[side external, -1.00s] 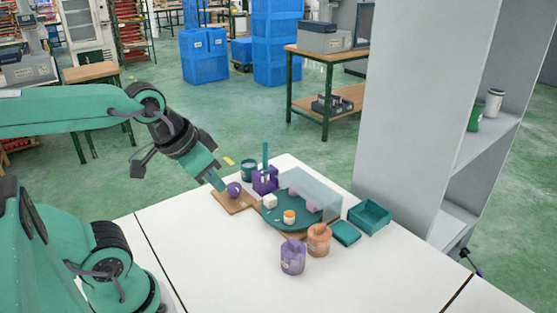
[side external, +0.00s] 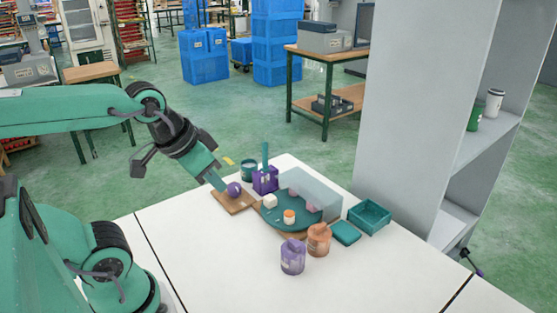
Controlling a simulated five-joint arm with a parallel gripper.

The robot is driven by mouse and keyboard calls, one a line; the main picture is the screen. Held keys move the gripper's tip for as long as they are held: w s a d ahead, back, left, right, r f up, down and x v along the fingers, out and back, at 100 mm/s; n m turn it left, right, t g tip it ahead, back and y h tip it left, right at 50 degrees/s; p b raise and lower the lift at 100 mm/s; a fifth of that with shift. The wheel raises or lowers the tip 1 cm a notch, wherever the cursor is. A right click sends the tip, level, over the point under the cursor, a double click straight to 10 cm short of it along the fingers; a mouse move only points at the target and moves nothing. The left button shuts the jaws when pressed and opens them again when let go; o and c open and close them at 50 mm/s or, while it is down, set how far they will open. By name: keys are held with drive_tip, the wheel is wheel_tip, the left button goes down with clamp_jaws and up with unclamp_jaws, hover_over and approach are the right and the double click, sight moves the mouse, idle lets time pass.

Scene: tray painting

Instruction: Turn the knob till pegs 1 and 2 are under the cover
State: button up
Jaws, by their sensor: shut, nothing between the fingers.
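A purple knob (side external: 234,189) sits on a small wooden board (side external: 243,204) on the white table. My gripper (side external: 221,186) is shut and empty, with its tip right beside the knob's upper left; I cannot tell if they touch. A round teal turntable (side external: 270,222) stands to the right of the knob. A clear cover (side external: 318,192) stands over its back right part. A white block (side external: 270,201) and an orange-and-white piece (side external: 289,217) are on the turntable outside the cover. Pinkish pieces (side external: 312,205) show through the cover. Peg numbers are too small to read.
A purple holder (side external: 265,180) with a teal upright tool and a dark teal cup (side external: 249,170) stand behind the knob. A purple jar (side external: 293,257) and an orange jar (side external: 319,239) stand in front. A teal bin (side external: 369,217) and its flat teal neighbour (side external: 346,233) lie right. The front table is clear.

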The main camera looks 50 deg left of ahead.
drive_tip(key=o, duration=0.7)
drive_tip(key=shift+w, duration=0.1)
drive_tip(key=o, duration=0.4)
drive_tip(key=shift+w+a+n, duration=0.2)
drive_tip(key=shift+n, duration=0.2)
drive_tip(key=shift+c, duration=0.2)
drive_tip(key=shift+o, duration=0.8)
drive_tip(key=shift+w+a+r+n, duration=0.1)
drive_tip(key=shift+w+a+n, duration=0.05)
drive_tip(key=shift+w+n, duration=0.15)
drive_tip(key=w+a+f+n+g, duration=0.1)
drive_tip(key=w+a+f+n, duration=0.3)
drive_tip(key=a+n, duration=0.3)
drive_tip(key=w+a+f+n+g, duration=0.2)
drive_tip(key=w+a+f+n, duration=0.2)
drive_tip(key=n, duration=0.5)
drive_tip(key=w+a+f+n+g, duration=0.2)
drive_tip(key=w+a+f+n, duration=0.2)
drive_tip(key=a, duration=0.7)
drive_tip(key=shift+w+f+n, duration=0.2)
drive_tip(key=shift+w+n, duration=0.5)
drive_tip(key=shift+n, duration=0.5)
drive_tip(key=shift+w+f+n, duration=0.15)
drive_tip(key=shift+w+n, duration=0.55)
drive_tip(key=shift+n, duration=0.5)
drive_tip(key=shift+a+f+n+g, duration=0.3)
drive_tip(key=shift+a+f+n, duration=0.1)
drive_tip(key=shift+a+f, duration=0.05)
drive_tip(key=shift+f, duration=0.1)
